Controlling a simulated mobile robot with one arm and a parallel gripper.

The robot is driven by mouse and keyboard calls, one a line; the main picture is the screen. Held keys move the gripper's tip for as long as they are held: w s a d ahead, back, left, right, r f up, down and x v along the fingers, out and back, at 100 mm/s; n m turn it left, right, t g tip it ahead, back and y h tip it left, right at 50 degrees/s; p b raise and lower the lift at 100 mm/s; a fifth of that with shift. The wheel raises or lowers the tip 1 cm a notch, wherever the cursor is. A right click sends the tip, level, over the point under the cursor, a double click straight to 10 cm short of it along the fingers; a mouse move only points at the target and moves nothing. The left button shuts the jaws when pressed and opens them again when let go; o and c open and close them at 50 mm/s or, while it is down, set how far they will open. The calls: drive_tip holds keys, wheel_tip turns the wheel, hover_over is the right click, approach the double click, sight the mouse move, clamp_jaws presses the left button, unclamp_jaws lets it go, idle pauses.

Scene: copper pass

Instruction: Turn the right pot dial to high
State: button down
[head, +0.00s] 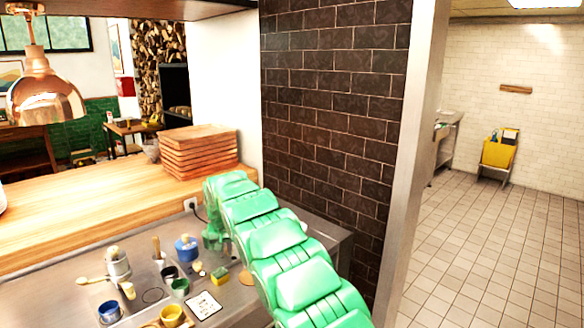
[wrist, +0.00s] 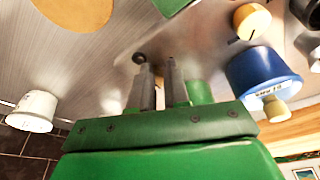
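A blue pot (head: 187,249) with a pale label stands on the steel counter, left of my gripper (head: 214,242). In the wrist view a blue pot (wrist: 262,78) stands right of my gripper (wrist: 158,72). The two fingers are apart with a narrow empty gap between them. My green arm hides part of the counter in the head view.
Several small cups, including a yellow one (head: 172,315) and a green one (head: 180,288), stand left of my arm. A sponge (head: 220,276) and a white card (head: 204,305) lie nearby. Stacked wooden boards (head: 200,153) sit on the wooden ledge (head: 90,208). A dark brick wall (head: 335,100) rises behind.

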sight(226, 263)
drive_tip(key=shift+s+d+f, duration=0.1)
drive_tip(key=shift+s+f, duration=0.4)
drive_tip(key=shift+f, duration=0.2)
drive_tip(key=shift+s+d+f, duration=0.1)
drive_tip(key=shift+s+f, duration=0.35)
drive_tip(key=shift+f, duration=0.25)
wheel_tip(226, 263, up, 8)
drive_tip(key=shift+w, duration=0.45)
drive_tip(key=shift+r, duration=0.1)
drive_tip(key=shift+w+d+f, duration=0.15)
drive_tip(key=shift+d+f, duration=0.05)
drive_tip(key=shift+f, duration=0.8)
drive_tip(key=shift+w+d+f, duration=0.15)
drive_tip(key=shift+d+f, duration=0.05)
drive_tip(key=shift+f, duration=0.75)
drive_tip(key=shift+w+d+f, duration=0.15)
drive_tip(key=shift+d+f, duration=0.05)
drive_tip(key=shift+f, duration=0.8)
drive_tip(key=shift+s+a+f, duration=0.1)
